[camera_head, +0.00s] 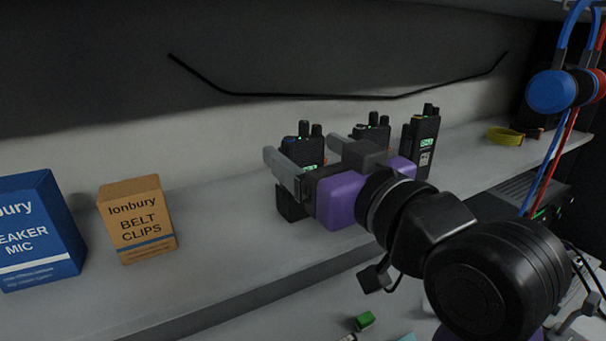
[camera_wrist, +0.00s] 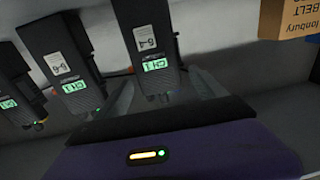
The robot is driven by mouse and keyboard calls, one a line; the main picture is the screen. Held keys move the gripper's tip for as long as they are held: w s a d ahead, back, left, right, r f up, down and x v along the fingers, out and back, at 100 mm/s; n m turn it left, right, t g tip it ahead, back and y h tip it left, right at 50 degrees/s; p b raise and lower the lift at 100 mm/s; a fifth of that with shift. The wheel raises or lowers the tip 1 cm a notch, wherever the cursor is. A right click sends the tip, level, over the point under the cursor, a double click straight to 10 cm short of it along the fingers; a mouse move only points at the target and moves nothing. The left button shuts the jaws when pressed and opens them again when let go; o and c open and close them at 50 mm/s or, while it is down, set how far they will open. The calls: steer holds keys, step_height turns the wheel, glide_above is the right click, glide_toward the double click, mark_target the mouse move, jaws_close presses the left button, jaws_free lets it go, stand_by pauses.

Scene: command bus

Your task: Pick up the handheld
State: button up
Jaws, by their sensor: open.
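Several black handhelds with green lit displays stand on the shelf. The leftmost handheld (camera_head: 306,151) in the head view is partly hidden behind my gripper; it appears as the handheld marked 6-4 (camera_wrist: 147,38) in the wrist view. My purple gripper (camera_head: 299,163) is open, with its grey fingers at this handheld. In the wrist view the fingers (camera_wrist: 163,92) show on either side of its display end; I cannot tell whether they touch it. A second handheld (camera_head: 374,134), marked 6-6 in the wrist view (camera_wrist: 63,58), stands beside it.
Another handheld (camera_head: 421,143) stands further right. An orange belt clips box (camera_head: 137,221) and a blue speaker mic box (camera_head: 38,232) stand to the left. A yellow loop (camera_head: 505,136) lies at the right. A black cable hangs along the back wall. The shelf between box and handhelds is clear.

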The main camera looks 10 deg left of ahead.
steer(key=shift+x, duration=0.95)
jaws_close()
